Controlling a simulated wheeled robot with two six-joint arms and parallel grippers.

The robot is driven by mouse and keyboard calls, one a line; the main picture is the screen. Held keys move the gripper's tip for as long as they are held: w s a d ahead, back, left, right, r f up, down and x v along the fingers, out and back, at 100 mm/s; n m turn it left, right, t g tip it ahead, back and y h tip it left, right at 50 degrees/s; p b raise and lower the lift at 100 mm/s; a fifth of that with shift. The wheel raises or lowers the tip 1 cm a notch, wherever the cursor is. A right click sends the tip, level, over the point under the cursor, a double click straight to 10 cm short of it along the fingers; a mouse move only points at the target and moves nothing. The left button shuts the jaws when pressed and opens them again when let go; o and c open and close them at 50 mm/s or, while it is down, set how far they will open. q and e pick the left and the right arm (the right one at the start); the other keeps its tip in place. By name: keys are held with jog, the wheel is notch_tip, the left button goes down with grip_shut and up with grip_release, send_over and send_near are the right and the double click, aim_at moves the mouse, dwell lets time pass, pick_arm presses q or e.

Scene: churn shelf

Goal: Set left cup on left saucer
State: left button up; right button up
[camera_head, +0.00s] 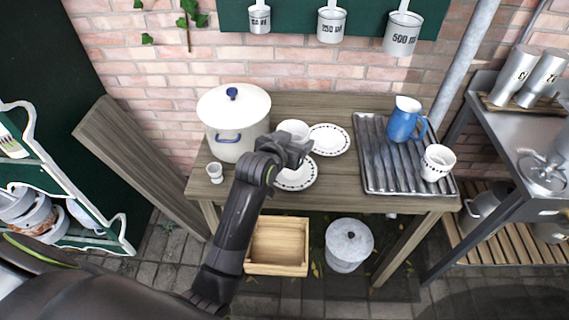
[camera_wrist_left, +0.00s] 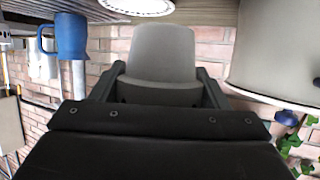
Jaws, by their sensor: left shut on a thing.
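My left gripper (camera_head: 290,150) is shut on a pale cup (camera_head: 294,128) and holds it over the table, behind the left saucer as seen from the head. The cup fills the space between the fingers in the left wrist view (camera_wrist_left: 163,55). The left saucer (camera_head: 297,178), white with a dark patterned rim, lies near the front of the table, partly hidden by my gripper. A second similar saucer (camera_head: 328,140) lies behind it to the right. A saucer edge (camera_wrist_left: 137,5) shows at the top of the wrist view. My right gripper is not in view.
A large white pot (camera_head: 233,115) stands close left of the held cup. A small cup (camera_head: 215,173) stands at the table's front left. A ribbed metal tray (camera_head: 372,178) at right bears a blue jug (camera_head: 402,120) and another patterned cup (camera_head: 437,164).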

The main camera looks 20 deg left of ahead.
pick_arm(q)
notch_tip(320, 180, down, 3)
jog(key=shift+d+r, duration=0.1)
jog(key=shift+f, duration=2.35)
jog(key=o, duration=1)
jog(key=shift+r, duration=0.1)
jog(key=shift+s+r, duration=0.1)
jog(key=v, duration=1.1)
jog(key=shift+s+r, duration=0.15)
jog(key=shift+s, duration=0.2)
